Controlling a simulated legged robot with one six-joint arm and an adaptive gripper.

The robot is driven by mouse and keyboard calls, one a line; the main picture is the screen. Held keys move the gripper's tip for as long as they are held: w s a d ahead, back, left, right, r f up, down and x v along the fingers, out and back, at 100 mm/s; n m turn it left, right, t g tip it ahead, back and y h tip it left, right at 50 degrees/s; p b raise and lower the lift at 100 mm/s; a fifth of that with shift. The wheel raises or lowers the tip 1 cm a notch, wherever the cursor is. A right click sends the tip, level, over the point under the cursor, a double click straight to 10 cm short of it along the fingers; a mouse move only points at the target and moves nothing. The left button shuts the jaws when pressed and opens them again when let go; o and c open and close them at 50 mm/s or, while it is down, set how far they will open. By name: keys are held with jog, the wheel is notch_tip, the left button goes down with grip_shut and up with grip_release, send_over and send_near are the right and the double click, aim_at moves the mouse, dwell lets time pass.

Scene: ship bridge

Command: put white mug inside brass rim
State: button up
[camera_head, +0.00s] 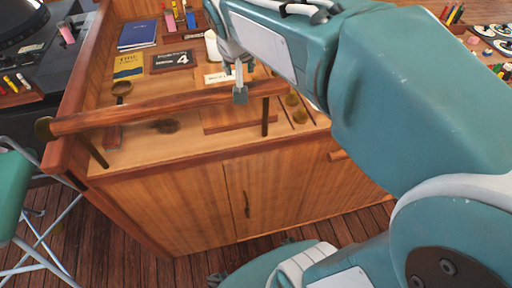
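My gripper (239,88) hangs over the wooden cabinet top, near the front wooden rail. Its grey fingers point down and look close together, but are too small to judge. A white rounded object (211,46), possibly the white mug, is just left of and behind my gripper, partly hidden by my arm. A small brass round piece (122,88) sits at the left of the cabinet top and may be the brass rim; I cannot tell for sure.
The wooden rail (160,107) on posts crosses the cabinet front (190,205). A blue book (138,34), a yellow booklet (128,66) and a plaque with "4" (171,60) lie behind. A green folding stool (12,195) stands left. My arm hides much of the right.

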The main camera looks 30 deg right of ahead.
jog(key=s+a+f+n+y, duration=0.1)
jog(key=s+a+f+n, duration=0.1)
jog(key=s, duration=0.6)
jog(key=s+a+f+n+y, duration=0.1)
jog(key=s+f, duration=0.3)
jog(key=s, duration=0.5)
jog(key=shift+s+a+f+n, duration=0.15)
jog(key=shift+a+n, duration=0.25)
jog(key=shift+a, duration=0.3)
